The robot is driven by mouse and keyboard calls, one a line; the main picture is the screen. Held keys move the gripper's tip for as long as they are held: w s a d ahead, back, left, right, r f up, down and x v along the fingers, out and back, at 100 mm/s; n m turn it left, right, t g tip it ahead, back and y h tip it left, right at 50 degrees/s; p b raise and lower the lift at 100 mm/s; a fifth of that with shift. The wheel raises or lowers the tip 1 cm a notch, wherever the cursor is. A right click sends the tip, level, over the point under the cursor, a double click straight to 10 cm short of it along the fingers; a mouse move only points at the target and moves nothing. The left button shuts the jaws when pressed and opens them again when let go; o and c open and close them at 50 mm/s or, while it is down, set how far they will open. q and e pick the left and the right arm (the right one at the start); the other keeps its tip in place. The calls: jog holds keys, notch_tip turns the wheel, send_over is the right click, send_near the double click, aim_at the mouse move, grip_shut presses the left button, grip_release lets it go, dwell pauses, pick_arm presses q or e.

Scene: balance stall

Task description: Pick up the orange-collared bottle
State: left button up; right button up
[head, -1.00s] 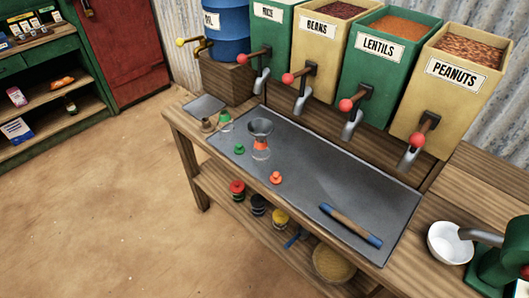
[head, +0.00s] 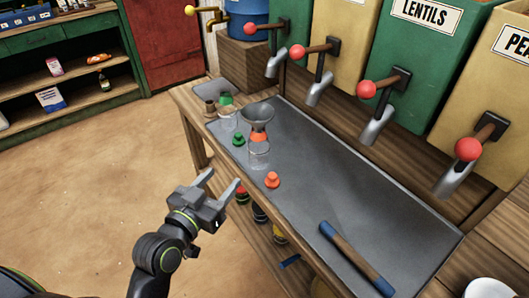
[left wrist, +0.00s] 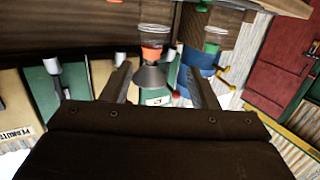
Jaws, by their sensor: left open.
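The orange-collared bottle (head: 259,157) is clear and stands upright on the grey mat of the bench. A dark grey funnel (head: 258,112) sits in its top. My left gripper (head: 222,177) is open and empty, off the bench's near edge, to the left of and nearer than the bottle. In the left wrist view, which is upside down, the orange collar (left wrist: 152,45) and funnel (left wrist: 148,78) show beyond and between the open fingers. The bottle is apart from them. My right gripper is not in view.
A green-collared bottle (head: 228,120) stands just behind left. A green stopper (head: 238,139) and an orange stopper (head: 272,180) lie close by. A blue-ended wooden rod (head: 350,256) lies at right. Dispenser spouts (head: 376,128) overhang the bench's back. The mat's middle is clear.

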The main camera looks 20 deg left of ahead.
pick_arm(q)
notch_tip(320, 180, up, 3)
send_near(255, 134)
jog(key=shift+t, duration=0.4)
jog(key=w, duration=0.1)
jog(key=w+p, duration=0.1)
jog(key=w, duration=0.1)
jog(key=w+d, duration=0.1)
jog(key=w, duration=0.1)
jog(key=shift+w+f+p, duration=0.1)
jog(key=shift+w+p, duration=0.05)
jog(key=shift+p, duration=0.25)
jog(key=shift+w+d, duration=0.1)
jog(key=shift+w, duration=0.6)
jog(key=w, duration=0.3)
jog(key=w+d+p, duration=0.1)
jog(key=shift+w+f, duration=0.25)
jog(key=shift+w, duration=0.15)
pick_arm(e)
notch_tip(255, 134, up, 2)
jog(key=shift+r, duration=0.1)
pick_arm(q)
grip_shut()
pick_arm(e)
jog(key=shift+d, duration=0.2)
